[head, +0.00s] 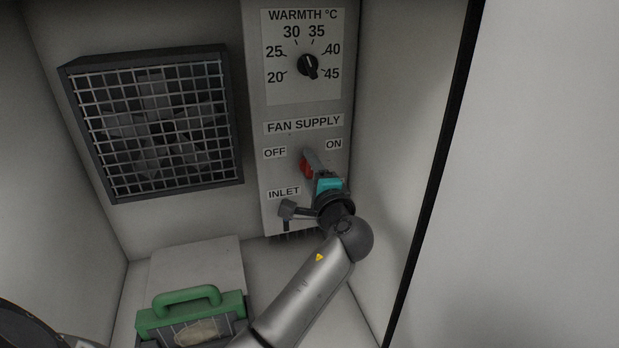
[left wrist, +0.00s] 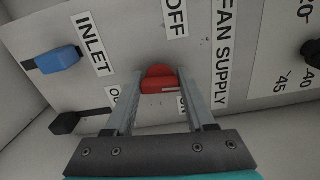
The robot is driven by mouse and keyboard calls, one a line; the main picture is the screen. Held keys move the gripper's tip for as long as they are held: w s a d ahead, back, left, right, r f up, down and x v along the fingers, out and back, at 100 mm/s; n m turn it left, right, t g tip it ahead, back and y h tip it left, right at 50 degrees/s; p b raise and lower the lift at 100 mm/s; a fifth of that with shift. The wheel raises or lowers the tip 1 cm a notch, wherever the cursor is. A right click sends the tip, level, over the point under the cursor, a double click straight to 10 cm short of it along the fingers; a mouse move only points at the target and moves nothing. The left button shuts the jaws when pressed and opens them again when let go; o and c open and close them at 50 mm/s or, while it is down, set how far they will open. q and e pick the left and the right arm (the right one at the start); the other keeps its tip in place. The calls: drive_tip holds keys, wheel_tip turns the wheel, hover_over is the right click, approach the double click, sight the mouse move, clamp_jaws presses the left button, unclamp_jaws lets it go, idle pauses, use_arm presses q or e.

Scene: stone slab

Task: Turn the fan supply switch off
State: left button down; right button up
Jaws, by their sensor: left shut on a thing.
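The fan supply switch is a red knob (head: 306,168) on the grey panel, below the FAN SUPPLY label (head: 304,125) and between the OFF label (head: 275,152) and the ON label (head: 334,144). My left gripper (head: 310,164) is shut on this knob. In the left wrist view the red knob (left wrist: 158,78) sits between the two fingers (left wrist: 160,85), one on each side. A white mark on the knob lies on the side toward the ON label, which a finger partly hides. My right gripper is not in view.
A warmth dial (head: 307,66) is above the switch. In the left wrist view, a blue lever (left wrist: 57,60) is by the INLET label (left wrist: 92,43) and a black lever (left wrist: 65,123) is nearby. A caged fan (head: 160,125) is at left; a green-handled box (head: 190,305) stands below.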

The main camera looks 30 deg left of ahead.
use_arm(q)
drive_tip(key=n+b, duration=0.2)
drive_tip(key=n, duration=0.1)
drive_tip(key=n+b, duration=0.1)
drive_tip(key=shift+f+n+b, duration=0.3)
drive_tip(key=shift+b, duration=0.05)
drive_tip(key=shift+r+n+b, duration=0.1)
drive_tip(key=shift+n+b, duration=1.65)
drive_tip(key=shift+n, duration=0.45)
drive_tip(key=shift+r, duration=0.1)
drive_tip(key=shift+c, duration=1.2)
unclamp_jaws()
